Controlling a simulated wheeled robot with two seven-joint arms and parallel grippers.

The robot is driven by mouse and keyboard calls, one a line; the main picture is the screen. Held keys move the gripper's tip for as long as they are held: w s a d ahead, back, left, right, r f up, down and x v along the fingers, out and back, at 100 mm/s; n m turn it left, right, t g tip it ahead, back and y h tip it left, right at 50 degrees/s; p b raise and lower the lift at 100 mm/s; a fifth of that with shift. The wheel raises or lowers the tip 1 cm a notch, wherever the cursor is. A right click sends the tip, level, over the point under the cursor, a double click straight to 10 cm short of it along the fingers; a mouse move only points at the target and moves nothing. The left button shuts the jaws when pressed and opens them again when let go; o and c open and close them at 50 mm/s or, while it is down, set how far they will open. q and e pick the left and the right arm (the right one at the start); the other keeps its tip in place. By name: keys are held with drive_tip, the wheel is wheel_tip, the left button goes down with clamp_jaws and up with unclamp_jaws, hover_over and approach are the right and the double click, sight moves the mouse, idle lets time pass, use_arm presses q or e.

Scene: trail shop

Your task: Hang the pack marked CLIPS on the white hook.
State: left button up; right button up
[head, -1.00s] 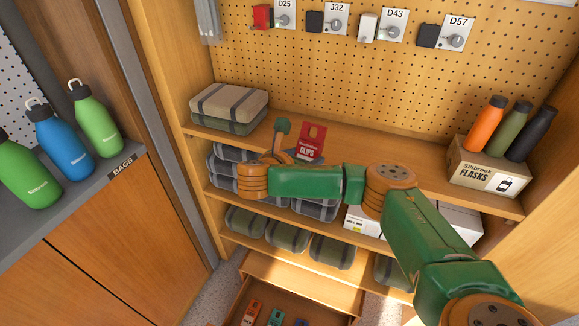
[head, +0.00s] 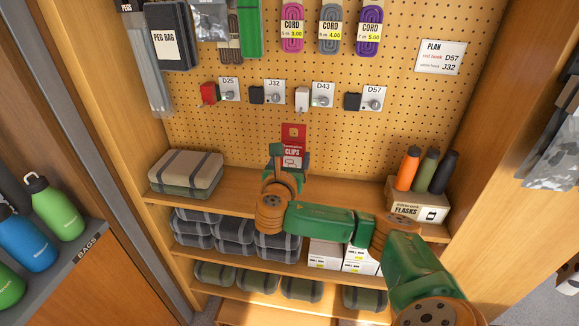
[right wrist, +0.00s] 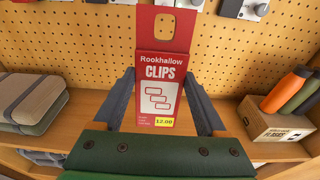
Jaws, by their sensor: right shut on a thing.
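The red pack marked CLIPS (right wrist: 160,90) is upright between the fingers of my right gripper (right wrist: 160,82), its printed face and hang hole towards the wrist camera. In the head view the pack (head: 293,139) is in front of the pegboard, below the row of hooks. My right gripper is shut on it. A white block-shaped fitting (head: 302,99) is beside the tag D43 (head: 323,94). A red fitting (head: 208,94) is by D25, and black ones (head: 256,95) (head: 352,101) are by J32 and D57. My left gripper is out of view.
A PLAN card (head: 441,57) appears to read red hook D57, white hook J32. Cord packs (head: 330,27) hang above the hooks. A FLASKS box (head: 418,208) with bottles stands on the shelf at right, folded grey-green packs (head: 186,172) at left.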

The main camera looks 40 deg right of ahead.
drive_tip(key=shift+r+b+x, duration=0.15)
drive_tip(key=shift+b+x, duration=0.55)
drive_tip(key=shift+x, duration=0.35)
drive_tip(key=shift+r+b+x, duration=0.15)
drive_tip(key=shift+b+x, duration=0.5)
drive_tip(key=shift+x, duration=0.35)
drive_tip(key=shift+w+d+r+p, duration=0.25)
drive_tip(key=shift+r+p, duration=0.1)
drive_tip(key=shift+p, duration=0.3)
drive_tip(key=shift+d, duration=0.15)
drive_tip(key=shift+w+d+p, duration=0.15)
drive_tip(key=shift+p, duration=0.35)
drive_tip(key=shift+w+d, duration=0.1)
drive_tip(key=shift+r+x, duration=0.1)
drive_tip(key=shift+x, duration=0.65)
drive_tip(key=shift+r+x, duration=0.15)
drive_tip(key=shift+x, duration=0.65)
